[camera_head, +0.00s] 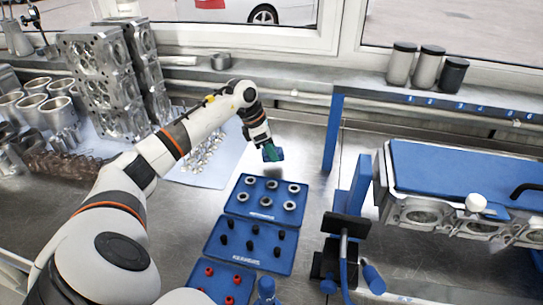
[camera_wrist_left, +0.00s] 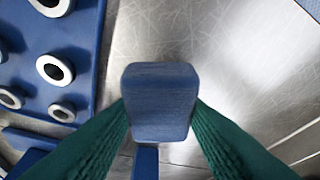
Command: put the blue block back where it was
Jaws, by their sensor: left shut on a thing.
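My left gripper (camera_head: 271,153) is shut on the blue block (camera_wrist_left: 160,101). In the head view it hangs over the metal bench, just beyond the back edge of the tray of metal rings. In the left wrist view the block sits between the two green fingertips, and its top end faces the camera. Below it in that view a narrow blue piece (camera_wrist_left: 146,160) shows; I cannot tell what it belongs to. The fingers hide the sides of the block. My right gripper is not in view.
Blue trays hold metal rings (camera_head: 242,208), black parts (camera_head: 218,248) and red parts (camera_head: 240,268). A blue-topped engine part (camera_head: 460,170) stands at right, beside a blue upright (camera_head: 333,130). Cylinder heads (camera_head: 100,70) and liners stand at left. Bare bench lies around the gripper.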

